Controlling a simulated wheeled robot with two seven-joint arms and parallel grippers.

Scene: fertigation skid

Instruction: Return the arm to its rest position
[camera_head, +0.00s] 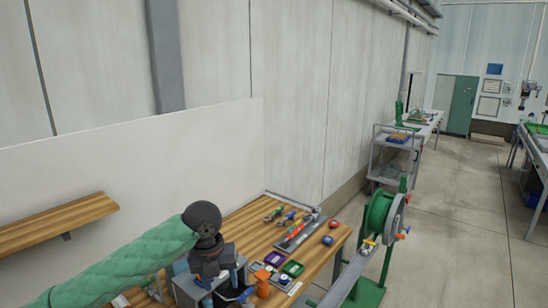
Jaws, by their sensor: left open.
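My left arm comes in from the lower left in a green padded sleeve and reaches over the wooden workbench (330,250). My left gripper (226,291) points down over the front part of the bench, beside an orange object (262,284). It is open. Its fingertips are small and dark here, and I see nothing clearly held between them. A grey box-like item (184,285) is partly hidden behind the gripper and wrist. My right gripper is not in view.
A green tray (293,268), a purple tray (272,258) and several tools lie on the bench. A wooden shelf (60,222) juts from the wall panel at left. A green reel (379,215) on a stand is right of the bench. Open floor (460,220) lies further right.

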